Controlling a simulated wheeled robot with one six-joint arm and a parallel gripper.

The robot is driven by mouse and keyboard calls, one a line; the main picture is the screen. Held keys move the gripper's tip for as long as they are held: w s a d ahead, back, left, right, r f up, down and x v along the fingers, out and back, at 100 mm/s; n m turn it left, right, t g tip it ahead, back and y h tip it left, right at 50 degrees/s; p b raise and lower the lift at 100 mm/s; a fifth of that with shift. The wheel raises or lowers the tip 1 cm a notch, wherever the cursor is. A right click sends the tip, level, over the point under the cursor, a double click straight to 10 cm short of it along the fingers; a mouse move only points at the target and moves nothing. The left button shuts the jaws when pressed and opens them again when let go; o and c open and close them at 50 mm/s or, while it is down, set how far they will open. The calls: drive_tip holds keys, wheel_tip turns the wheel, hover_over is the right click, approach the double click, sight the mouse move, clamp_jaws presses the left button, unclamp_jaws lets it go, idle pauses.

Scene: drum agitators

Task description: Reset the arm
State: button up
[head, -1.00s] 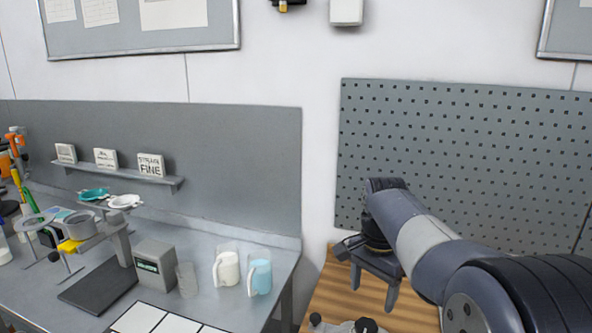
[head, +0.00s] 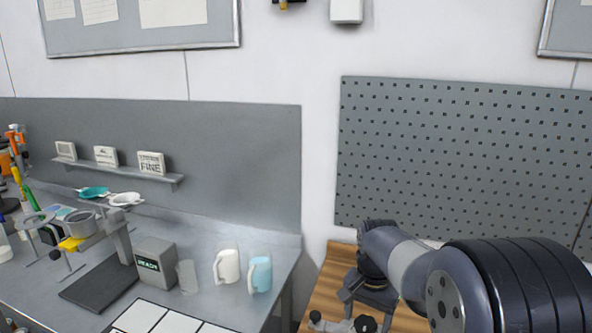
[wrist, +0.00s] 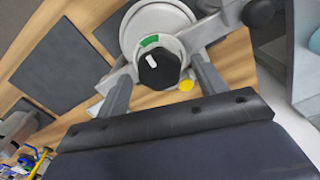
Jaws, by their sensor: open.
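My arm reaches in from the right in the head view. My gripper (head: 364,316) points down over the wooden bench (head: 340,268), with its two fingers spread apart. In the wrist view my gripper (wrist: 160,72) is open, its grey fingers on either side of a black knob (wrist: 159,68). The knob has a white pointer and a green arc beside it, on a pale round device (wrist: 147,24). I cannot tell whether the fingers touch the device. Nothing is visibly held.
A metal bench (head: 218,312) on the left carries two jugs (head: 227,266), a grey box reading READY (head: 156,262) and white tiles (head: 140,316). A pegboard (head: 460,160) stands behind my arm. Dark flat pads (wrist: 65,65) lie on the wood in the wrist view.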

drive_tip(key=n, duration=0.6)
drive_tip(key=shift+a+b, duration=0.1)
drive_tip(key=shift+b, duration=0.3)
drive_tip(key=n, duration=0.5)
drive_tip(key=shift+b, duration=0.4)
drive_tip(key=shift+r+n, duration=0.15)
drive_tip(key=shift+n, duration=0.25)
drive_tip(key=shift+r, duration=2.5)
